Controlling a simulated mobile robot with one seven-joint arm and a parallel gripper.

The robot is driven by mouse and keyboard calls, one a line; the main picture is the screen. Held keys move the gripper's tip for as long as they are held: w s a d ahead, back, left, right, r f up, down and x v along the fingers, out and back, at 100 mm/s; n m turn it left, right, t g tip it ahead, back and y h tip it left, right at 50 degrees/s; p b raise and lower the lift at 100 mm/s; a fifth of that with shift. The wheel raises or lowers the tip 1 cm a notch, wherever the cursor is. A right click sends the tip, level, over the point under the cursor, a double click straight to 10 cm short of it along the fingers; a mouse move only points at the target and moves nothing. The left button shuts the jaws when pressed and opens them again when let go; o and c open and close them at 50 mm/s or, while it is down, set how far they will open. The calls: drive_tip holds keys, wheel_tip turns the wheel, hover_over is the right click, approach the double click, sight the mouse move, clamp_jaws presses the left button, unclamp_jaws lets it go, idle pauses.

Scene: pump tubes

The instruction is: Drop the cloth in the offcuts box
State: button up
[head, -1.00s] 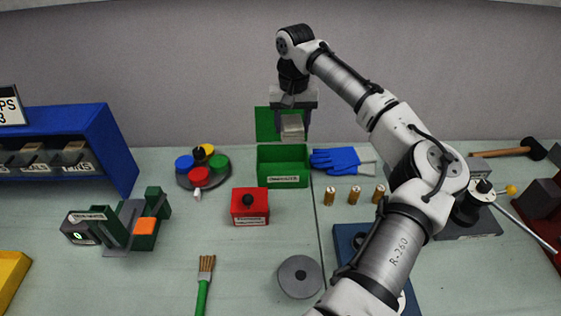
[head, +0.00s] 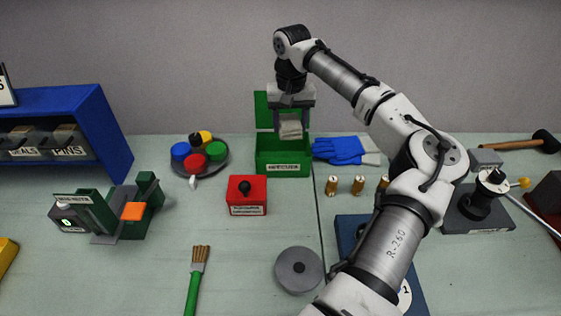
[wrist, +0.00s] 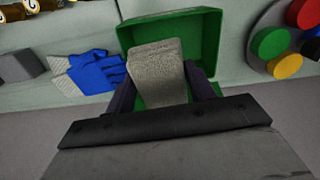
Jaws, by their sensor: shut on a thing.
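A folded grey-beige cloth (head: 290,130) hangs between the fingers of my gripper (head: 292,118). The cloth also shows in the wrist view (wrist: 158,74), with a dark finger on each side of it. The green offcuts box (head: 283,169) stands on the bench with its green lid (head: 264,112) raised at the back. My gripper is shut on the cloth, right above the box opening. In the wrist view the green box (wrist: 205,30) lies around and beyond the cloth. The box's floor is largely hidden.
Blue gloves (head: 342,150) lie right of the box, and several brass cylinders (head: 358,186) stand in front of them. A round tray of coloured caps (head: 200,155) is to the left. A red box (head: 247,194) with a black knob stands in front.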

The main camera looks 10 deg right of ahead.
drive_tip(key=o, duration=0.9)
drive_tip(key=shift+o, duration=0.2)
wheel_tip(320, 180, up, 14)
drive_tip(key=b, duration=0.2)
drive_tip(key=shift+s+f, duration=0.1)
drive_tip(key=shift+f, duration=0.1)
